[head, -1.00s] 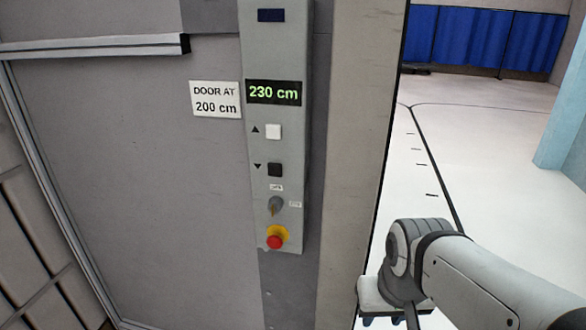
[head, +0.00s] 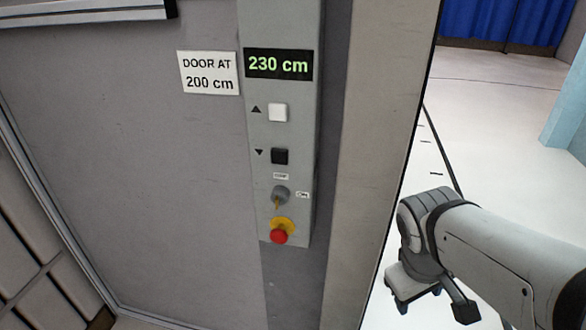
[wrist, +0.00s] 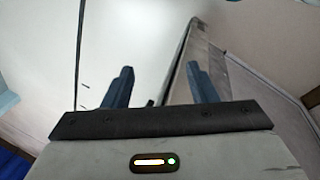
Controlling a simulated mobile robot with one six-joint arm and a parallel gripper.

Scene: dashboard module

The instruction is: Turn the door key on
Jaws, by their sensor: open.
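The door key (head: 278,201) is a small brass-coloured piece in a round grey switch (head: 281,194) on the grey control panel (head: 297,228). It appears to point roughly down, with small labels above and to the right of the switch. My gripper (head: 418,306) is at the lower right of the head view, apart from the panel and to its right. In the wrist view my gripper (wrist: 160,85) has its two blue fingers apart with nothing between them. The key does not show in the wrist view.
A red emergency button (head: 280,236) on a yellow base sits just below the key. A white up button (head: 279,112) and a black down button (head: 280,156) are above it. The display (head: 278,64) reads 230 cm; a sign (head: 209,73) reads "DOOR AT 200 cm". Open floor lies right.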

